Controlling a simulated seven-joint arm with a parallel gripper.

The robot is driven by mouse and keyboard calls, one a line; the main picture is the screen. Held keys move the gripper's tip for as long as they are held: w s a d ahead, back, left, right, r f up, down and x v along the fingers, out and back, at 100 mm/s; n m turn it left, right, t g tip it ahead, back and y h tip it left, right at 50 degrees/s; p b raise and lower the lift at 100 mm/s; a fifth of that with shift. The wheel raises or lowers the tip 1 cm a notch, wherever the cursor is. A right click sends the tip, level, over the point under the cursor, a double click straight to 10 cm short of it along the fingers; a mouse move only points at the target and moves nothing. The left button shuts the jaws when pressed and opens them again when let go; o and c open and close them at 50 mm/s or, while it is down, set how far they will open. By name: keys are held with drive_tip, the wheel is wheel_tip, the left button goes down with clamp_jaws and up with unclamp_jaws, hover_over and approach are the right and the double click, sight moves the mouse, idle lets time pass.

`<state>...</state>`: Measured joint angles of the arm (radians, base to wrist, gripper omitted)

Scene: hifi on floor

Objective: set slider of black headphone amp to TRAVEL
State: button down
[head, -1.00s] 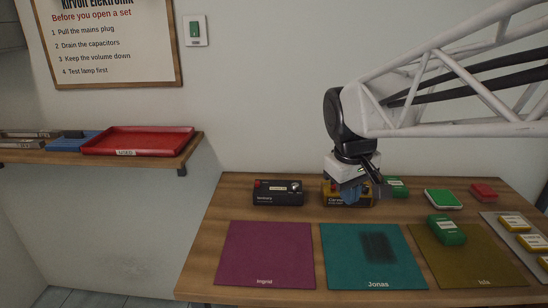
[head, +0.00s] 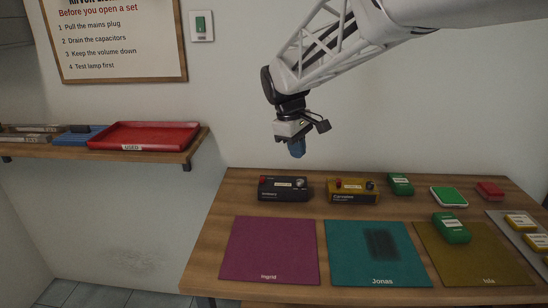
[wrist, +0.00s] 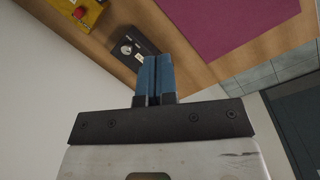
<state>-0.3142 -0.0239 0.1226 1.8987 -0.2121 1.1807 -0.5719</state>
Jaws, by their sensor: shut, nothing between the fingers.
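The black headphone amp (head: 285,189) stands at the back left of the wooden table, behind the magenta mat. It has a red part at its left, a pale label or slot in the middle and a light knob at its right. The slider's setting is too small to read. The amp also shows in the wrist view (wrist: 128,49), partly hidden behind the fingers. My gripper (head: 297,150) is shut and empty, in the air above and a little behind the amp, apart from it. Its blue fingers (wrist: 153,75) lie side by side in the wrist view.
A yellow device (head: 352,191) stands just right of the amp. Green boxes (head: 400,184) and a red block (head: 490,190) are farther right. The magenta mat (head: 268,250), teal mat (head: 350,265) and olive mat (head: 490,255) lie in front. A red tray (head: 150,135) is on the left shelf.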

drive_tip(key=w+a+f+n+h, duration=0.1)
drive_tip(key=w+a+f+n, duration=0.2)
drive_tip(key=w+a, duration=0.65)
drive_tip(key=n+h, duration=0.1)
drive_tip(key=n, duration=0.3)
approach(262, 180)
drive_tip(key=w+a+r, duration=0.1)
drive_tip(key=a+r, duration=0.1)
drive_tip(key=a, duration=0.5)
drive_tip(key=shift+f, duration=0.15)
drive_tip(key=x, duration=1)
drive_tip(key=shift+s+d, duration=0.15)
drive_tip(key=shift+d, duration=1.9)
